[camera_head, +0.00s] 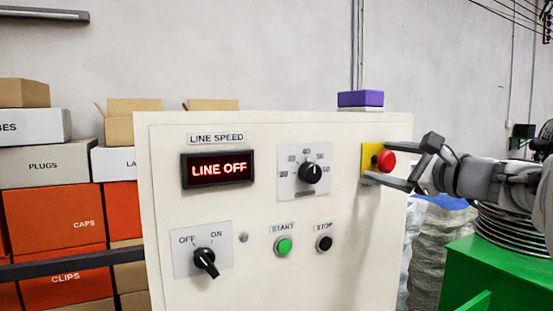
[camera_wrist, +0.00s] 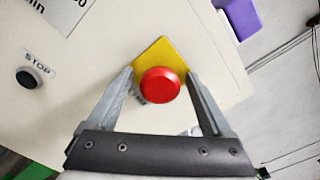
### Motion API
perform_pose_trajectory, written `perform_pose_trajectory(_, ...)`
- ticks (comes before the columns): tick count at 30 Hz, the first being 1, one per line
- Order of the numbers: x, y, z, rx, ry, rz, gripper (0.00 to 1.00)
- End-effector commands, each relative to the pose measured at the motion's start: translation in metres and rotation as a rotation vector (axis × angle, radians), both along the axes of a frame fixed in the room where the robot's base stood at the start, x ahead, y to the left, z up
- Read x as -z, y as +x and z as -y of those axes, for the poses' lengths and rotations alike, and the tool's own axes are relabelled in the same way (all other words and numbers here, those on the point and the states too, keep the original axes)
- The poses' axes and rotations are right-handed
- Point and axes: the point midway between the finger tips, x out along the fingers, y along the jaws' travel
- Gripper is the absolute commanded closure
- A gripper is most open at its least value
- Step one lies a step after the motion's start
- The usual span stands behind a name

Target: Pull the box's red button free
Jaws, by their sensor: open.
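The red button (camera_head: 386,160) stands out from a yellow plate (camera_head: 368,157) at the upper right of the cream control box (camera_head: 270,220). My gripper (camera_head: 390,162) reaches in from the right in the head view, with one finger above the button and one below it. In the wrist view the red button (camera_wrist: 160,85) sits between the two spread fingers of my gripper (camera_wrist: 159,90), with a gap on each side. The gripper is open and holds nothing. The yellow plate (camera_wrist: 160,54) shows behind the button.
The box front carries a "LINE OFF" display (camera_head: 218,168), a speed dial (camera_head: 310,173), an OFF/ON switch (camera_head: 205,261), a green START button (camera_head: 284,246) and a black STOP button (camera_head: 324,243). A purple block (camera_head: 360,99) is at the box top. Cartons (camera_head: 52,218) stand left.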

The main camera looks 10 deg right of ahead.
Motion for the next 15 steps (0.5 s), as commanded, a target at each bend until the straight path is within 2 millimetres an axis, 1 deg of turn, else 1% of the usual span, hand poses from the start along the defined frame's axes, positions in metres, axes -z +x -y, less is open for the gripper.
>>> perform_pose_trajectory(3, 0.0000, -0.0001, 0.0000, 0.000, 0.000, 0.000, 0.16)
perform_pose_trajectory(4, 0.0000, -0.0001, 0.0000, 0.000, 0.000, 0.000, 0.19)
perform_pose_trajectory(8, 0.0000, 0.0000, 0.0000, 0.000, 0.000, 0.000, 0.43)
perform_pose_trajectory(9, -0.0001, 0.0000, 0.0001, 0.000, 0.000, 0.000, 0.50)
perform_pose_trajectory(11, -0.0001, 0.0000, 0.0001, 0.000, 0.000, 0.000, 0.61)
perform_pose_trajectory(12, -0.0001, 0.0000, 0.0001, 0.000, 0.000, 0.000, 0.68)
perform_pose_trajectory(14, 0.0000, 0.0000, 0.0000, 0.000, 0.000, 0.000, 0.79)
perform_pose_trajectory(15, 0.0000, 0.0000, 0.0000, 0.000, 0.000, 0.000, 0.86)
